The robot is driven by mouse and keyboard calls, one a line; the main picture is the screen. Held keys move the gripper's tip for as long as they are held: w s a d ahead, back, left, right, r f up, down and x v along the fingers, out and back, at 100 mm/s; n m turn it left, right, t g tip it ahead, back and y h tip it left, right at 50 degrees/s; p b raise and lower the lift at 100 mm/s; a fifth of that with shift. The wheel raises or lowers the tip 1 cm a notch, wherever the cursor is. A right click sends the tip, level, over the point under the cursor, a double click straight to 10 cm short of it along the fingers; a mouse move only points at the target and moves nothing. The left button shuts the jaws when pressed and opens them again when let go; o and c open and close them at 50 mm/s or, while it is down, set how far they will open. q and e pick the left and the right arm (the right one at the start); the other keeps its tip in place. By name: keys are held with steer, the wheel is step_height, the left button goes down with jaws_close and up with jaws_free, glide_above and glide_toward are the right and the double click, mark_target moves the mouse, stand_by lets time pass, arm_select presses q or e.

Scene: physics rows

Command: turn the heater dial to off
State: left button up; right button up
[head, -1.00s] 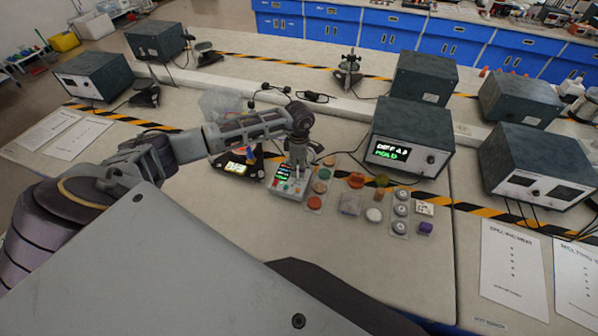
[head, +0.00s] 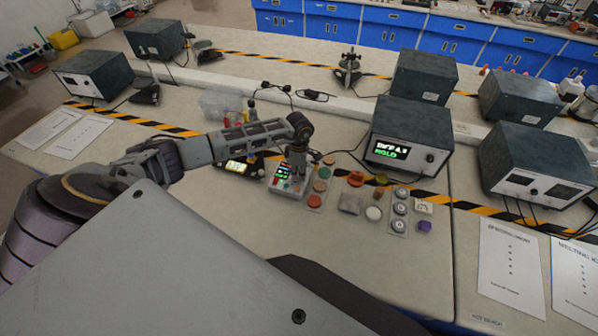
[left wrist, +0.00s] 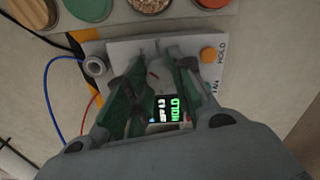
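A small grey heater control box (head: 279,187) with a lit screen stands on the bench in the head view. My left gripper (head: 295,181) points down over its right part. In the left wrist view the box's light top plate (left wrist: 122,47) shows below my left gripper (left wrist: 156,62). Its two green-padded fingers stand apart, one on each side of a pale round dial (left wrist: 155,75). I cannot tell whether the pads touch the dial. The screen (left wrist: 169,108) shows green "HOLD", partly hidden by the gripper. An orange button (left wrist: 208,55) sits right of the fingers. My right gripper is not in view.
A larger dark instrument (head: 410,135) stands behind to the right, its display also reading "HOLD". Round sample dishes (head: 355,179) lie right of the control box. A dark device with a yellow screen (head: 238,166) lies to its left. The bench front is clear.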

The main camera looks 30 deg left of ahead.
arm_select(q)
jaws_close()
